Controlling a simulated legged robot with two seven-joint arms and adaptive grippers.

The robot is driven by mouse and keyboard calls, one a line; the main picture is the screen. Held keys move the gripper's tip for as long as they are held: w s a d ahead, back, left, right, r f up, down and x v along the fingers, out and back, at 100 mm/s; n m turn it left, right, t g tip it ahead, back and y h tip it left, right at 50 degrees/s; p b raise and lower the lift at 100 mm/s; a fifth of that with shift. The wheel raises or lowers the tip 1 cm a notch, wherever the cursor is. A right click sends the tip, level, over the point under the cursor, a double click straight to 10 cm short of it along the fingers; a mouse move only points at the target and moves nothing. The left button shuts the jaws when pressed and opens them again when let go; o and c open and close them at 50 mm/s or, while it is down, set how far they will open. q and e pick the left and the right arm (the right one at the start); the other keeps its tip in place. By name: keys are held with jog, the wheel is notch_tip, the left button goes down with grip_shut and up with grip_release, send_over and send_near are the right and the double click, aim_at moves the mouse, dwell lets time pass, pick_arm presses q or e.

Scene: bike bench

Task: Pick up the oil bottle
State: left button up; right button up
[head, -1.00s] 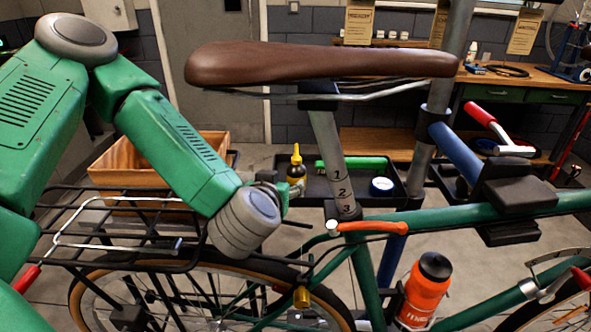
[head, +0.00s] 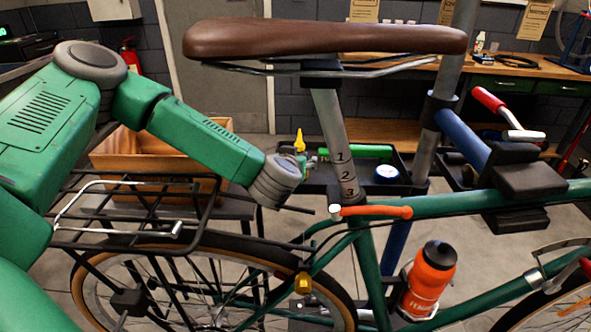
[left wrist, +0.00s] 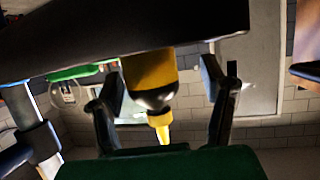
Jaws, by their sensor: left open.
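The oil bottle (head: 299,143) is yellow with a pointed yellow nozzle. In the head view it stands at the tray behind the bike's seat post, its lower part hidden by my left gripper (head: 297,164). In the left wrist view the bottle (left wrist: 152,75) appears upside down, with a dark collar and the nozzle pointing down the picture. It lies between the two separated fingers of my left gripper (left wrist: 168,92), with visible gaps on both sides. The gripper is open and I see no grip on the bottle. My right gripper is not in view.
The black tray (head: 322,184) also holds a green-handled tool (head: 362,151) and a blue-and-white round item (head: 387,173). The brown saddle (head: 320,38), seat post (head: 335,130) and rear rack (head: 120,238) crowd my left arm. A wooden box (head: 160,160) stands behind the rack.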

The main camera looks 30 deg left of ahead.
pick_arm(q)
jog(key=shift+w+d+f, duration=0.1)
jog(key=shift+w+d, duration=0.15)
jog(key=shift+w, duration=0.2)
jog(key=shift+w+d, duration=0.15)
jog(key=shift+d, duration=0.15)
jog(key=shift+d+r, duration=0.15)
jog(key=shift+r, duration=0.05)
jog(key=shift+a+f, duration=0.15)
jog(key=shift+a, duration=0.3)
jog(key=c, duration=1.2)
jog(key=shift+a+f, duration=0.1)
jog(key=shift+a, duration=0.15)
jog(key=shift+c, duration=0.7)
jog(key=shift+a, duration=0.15)
jog(key=shift+d+r, duration=0.2)
jog(key=shift+d, duration=0.2)
jog(key=r+p, duration=0.1)
jog(key=r, duration=0.8)
jog(key=shift+a+r+p, duration=0.15)
jog(key=shift+a+p, duration=0.05)
jog(key=shift+p, duration=0.2)
jog(key=shift+d+r, duration=0.15)
jog(key=shift+r, duration=0.1)
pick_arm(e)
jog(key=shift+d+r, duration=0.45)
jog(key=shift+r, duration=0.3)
